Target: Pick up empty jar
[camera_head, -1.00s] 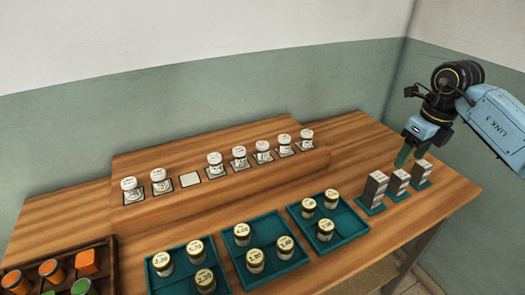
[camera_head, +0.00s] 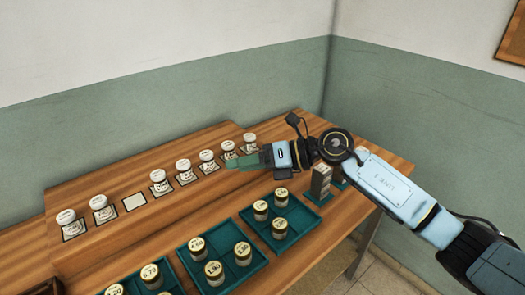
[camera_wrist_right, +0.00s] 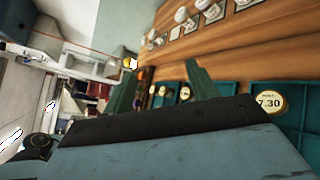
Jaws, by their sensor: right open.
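White-lidded jars stand in a row on the raised wooden step, each on a small square pad, among them one jar (camera_head: 159,181) left of centre and one (camera_head: 250,143) at the far right end. I cannot tell from the frames which jar is the empty one. My right gripper (camera_head: 238,162) reaches in from the right, its green fingers pointing left beside the right-hand jars of the row. In the right wrist view its two fingers (camera_wrist_right: 163,80) are apart with nothing held between them. My left gripper is not in view.
One pad (camera_head: 134,202) on the step has no jar. Teal trays (camera_head: 262,262) with gold-lidded, numbered jars stand in front of the step. Grey boxes (camera_head: 321,181) stand on teal bases under my right arm. A green and white wall rises behind the table.

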